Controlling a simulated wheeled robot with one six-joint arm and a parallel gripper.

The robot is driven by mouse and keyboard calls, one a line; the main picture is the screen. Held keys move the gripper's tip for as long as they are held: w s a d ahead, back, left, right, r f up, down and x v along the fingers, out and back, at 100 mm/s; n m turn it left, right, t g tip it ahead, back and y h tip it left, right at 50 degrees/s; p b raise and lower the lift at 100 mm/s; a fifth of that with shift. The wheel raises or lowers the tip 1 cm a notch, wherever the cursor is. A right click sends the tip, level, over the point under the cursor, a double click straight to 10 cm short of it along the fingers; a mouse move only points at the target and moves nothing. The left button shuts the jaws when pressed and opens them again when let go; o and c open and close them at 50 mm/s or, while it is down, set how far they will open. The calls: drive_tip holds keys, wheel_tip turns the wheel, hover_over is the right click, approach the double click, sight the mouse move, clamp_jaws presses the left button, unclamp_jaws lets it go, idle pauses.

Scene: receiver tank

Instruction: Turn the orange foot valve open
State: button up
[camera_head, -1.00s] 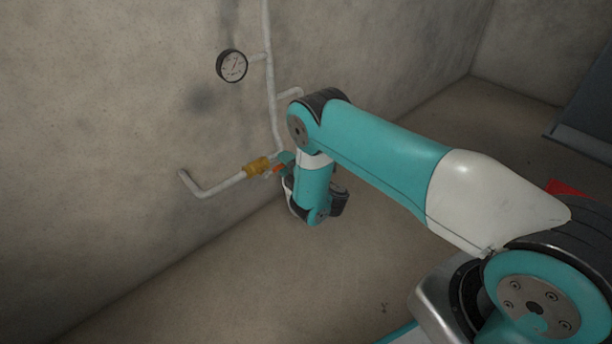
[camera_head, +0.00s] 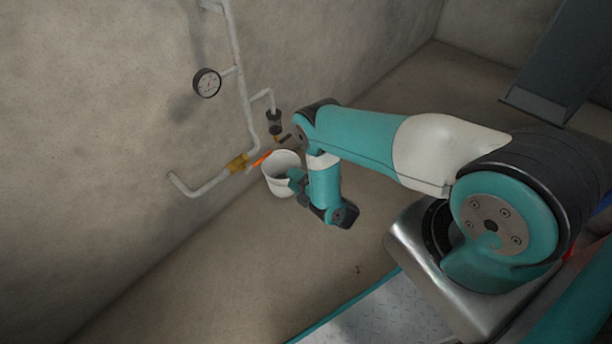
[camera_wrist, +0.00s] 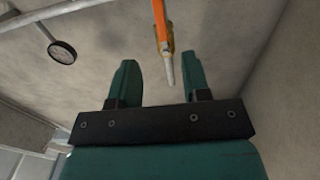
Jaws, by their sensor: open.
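The orange foot valve has a brass-yellow body (camera_head: 238,163) on the low wall pipe, with an orange lever (camera_head: 263,157) pointing right and slightly up from it in the head view. In the wrist view the orange lever (camera_wrist: 160,20) enters from the top, with a pale pipe end below it between my fingers. My gripper (camera_wrist: 158,80) is open, with its two teal fingers apart and nothing held. In the head view my gripper (camera_head: 294,178) is to the right of the lever, apart from it, in front of the white bucket.
A white bucket (camera_head: 274,184) stands under a short spout with a dark fitting (camera_head: 274,121). A round gauge (camera_head: 207,83) is on the upright wall pipe; it also shows in the wrist view (camera_wrist: 62,52). The floor in front is clear.

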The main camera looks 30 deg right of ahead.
drive_tip(key=shift+p+v, duration=2.1)
drive_tip(key=shift+p, duration=0.2)
drive_tip(key=shift+r, duration=0.1)
